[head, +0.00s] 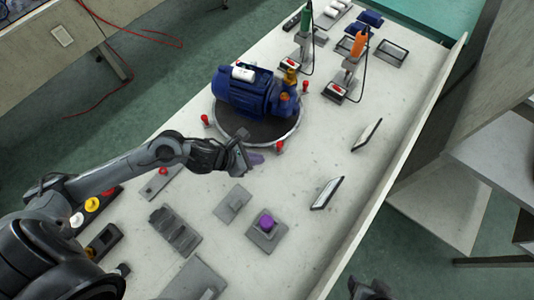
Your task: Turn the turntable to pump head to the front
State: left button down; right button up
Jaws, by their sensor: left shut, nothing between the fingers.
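The turntable (258,133) is a dark round disc with a pale rim and several red knobs around its edge. A blue pump (246,95) lies on it, with its pump head (286,103) and brass-coloured fittings toward the right of the picture. My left gripper (250,161) is shut and empty, close to the turntable's near edge and near a red knob (279,147). I cannot tell whether it touches the rim. A dark part of my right gripper (371,289) shows at the bottom edge; its fingers are not clear.
A purple knob on a grey block (266,229) and flat grey plates (176,231) lie nearer. Two tilted panels (327,193) stand at right. Green and orange tools (359,44) hang on stands at the back. A raised wall (398,150) edges the table's right side.

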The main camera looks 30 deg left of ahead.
aim_at(268, 159)
pick_arm(q)
jog(key=w+d, duration=0.1)
jog(key=w, duration=0.2)
jog(key=shift+d+r, duration=0.1)
jog(key=shift+d, duration=0.45)
jog(key=shift+w+d, duration=0.1)
jog(key=shift+w, duration=0.1)
